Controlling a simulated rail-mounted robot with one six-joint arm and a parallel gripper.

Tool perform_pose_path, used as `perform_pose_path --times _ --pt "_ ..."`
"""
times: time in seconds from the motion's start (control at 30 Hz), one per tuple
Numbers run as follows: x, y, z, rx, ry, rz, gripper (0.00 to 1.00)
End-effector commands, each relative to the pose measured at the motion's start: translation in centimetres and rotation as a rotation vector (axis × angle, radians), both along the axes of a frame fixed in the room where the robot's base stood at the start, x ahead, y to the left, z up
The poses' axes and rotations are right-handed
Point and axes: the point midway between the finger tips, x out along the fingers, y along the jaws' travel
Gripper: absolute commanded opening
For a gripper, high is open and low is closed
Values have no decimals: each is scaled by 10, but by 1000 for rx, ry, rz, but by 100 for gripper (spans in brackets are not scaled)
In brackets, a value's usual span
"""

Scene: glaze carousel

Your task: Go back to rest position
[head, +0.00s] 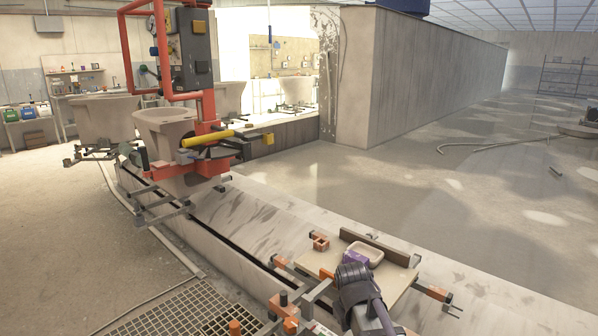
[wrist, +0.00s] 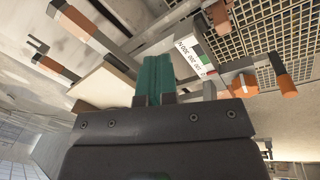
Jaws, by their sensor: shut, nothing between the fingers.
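My gripper (wrist: 153,80) shows in the wrist view as a dark body with teal fingers together and nothing between them. Part of my arm shows at the bottom of the head view, in front of a pale board (head: 400,278); the fingertips cannot be made out there. In the wrist view the fingers overlap the edge of a pale board (wrist: 108,84); I cannot tell the gap between them. A label with printed text lies just right of the fingers in the wrist view.
The board carries a small white tray (head: 363,255) with purple on its side, beside an orange block (head: 320,242). Orange-tipped bars (head: 433,292) stick out around it. A floor grate (head: 195,312) lies at lower left. A red-framed carousel station (head: 190,130) stands behind. Open floor lies right.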

Motion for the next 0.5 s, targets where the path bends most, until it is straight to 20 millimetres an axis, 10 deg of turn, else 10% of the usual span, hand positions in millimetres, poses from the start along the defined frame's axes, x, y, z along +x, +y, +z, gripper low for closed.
perform_pose_path --times 0.2,0.5 --pt "-130 -24 -3 172 68 -342 0" --pt "-113 -22 144 166 65 -331 0"
